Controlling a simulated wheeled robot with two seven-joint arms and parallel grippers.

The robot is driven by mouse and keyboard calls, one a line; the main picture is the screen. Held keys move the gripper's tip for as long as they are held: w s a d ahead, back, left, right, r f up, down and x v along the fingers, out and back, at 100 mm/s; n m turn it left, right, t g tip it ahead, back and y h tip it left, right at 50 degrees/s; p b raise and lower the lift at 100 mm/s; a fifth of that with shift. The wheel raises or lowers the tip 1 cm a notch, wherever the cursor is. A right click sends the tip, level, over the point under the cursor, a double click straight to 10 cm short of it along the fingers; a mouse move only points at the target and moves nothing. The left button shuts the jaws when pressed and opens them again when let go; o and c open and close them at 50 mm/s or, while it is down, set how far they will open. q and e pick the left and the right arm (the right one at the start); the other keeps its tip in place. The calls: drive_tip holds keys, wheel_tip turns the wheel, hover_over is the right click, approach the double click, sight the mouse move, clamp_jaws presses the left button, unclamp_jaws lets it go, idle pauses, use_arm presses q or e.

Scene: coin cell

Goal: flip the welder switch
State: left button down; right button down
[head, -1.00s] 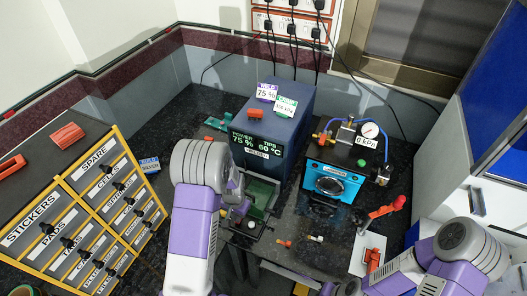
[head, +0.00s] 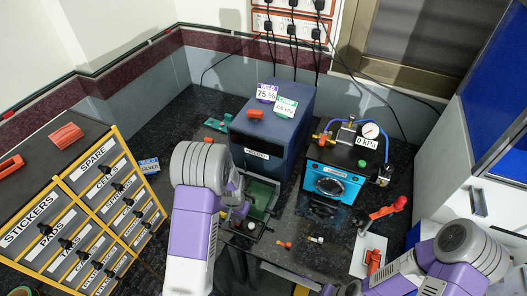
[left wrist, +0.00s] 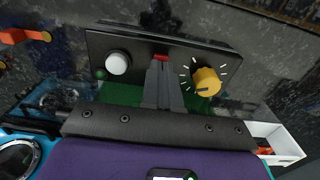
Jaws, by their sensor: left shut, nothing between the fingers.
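The welder (head: 290,112) is a dark blue box at the back middle in the head view, and its front display is dark. In the left wrist view a black panel (left wrist: 225,62) carries a red switch (left wrist: 161,57), a white button (left wrist: 118,62) and a yellow knob (left wrist: 207,81). My left gripper (left wrist: 162,68) is shut and empty, with its tips right at the red switch; I cannot tell whether they touch. In the head view my left arm hides the switch.
A green tray (head: 262,190) lies in front of the welder. A blue device with a round window (head: 328,185) and a pressure gauge (head: 370,130) stand to its right. A red-handled lever (head: 388,210) is further right. Labelled drawers (head: 95,215) fill the left.

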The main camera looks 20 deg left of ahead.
use_arm(q)
wheel_tip(320, 180, up, 7)
drive_tip(key=p, duration=0.4)
drive_tip(key=shift+f+p, duration=0.2)
drive_tip(key=shift+p, duration=0.15)
drive_tip(key=shift+s+f, duration=0.1)
drive_tip(key=shift+f, duration=0.05)
drive_tip(key=shift+n+h, duration=0.6)
drive_tip(key=shift+h, duration=0.1)
drive_tip(key=s+d+f, duration=0.5)
drive_tip(key=s+f, duration=0.1)
drive_tip(key=shift+d, duration=0.35)
drive_tip(key=s+d+f+n+h, duration=0.2)
drive_tip(key=s+d+f, duration=0.1)
drive_tip(key=s+d, duration=0.6)
drive_tip(key=a+b+x, duration=0.1)
drive_tip(key=b+x, duration=0.6)
drive_tip(key=b, duration=0.1)
drive_tip(key=shift+s+f+t+h, duration=0.3)
drive_tip(key=shift+h, duration=0.1)
drive_tip(key=shift+d, duration=0.15)
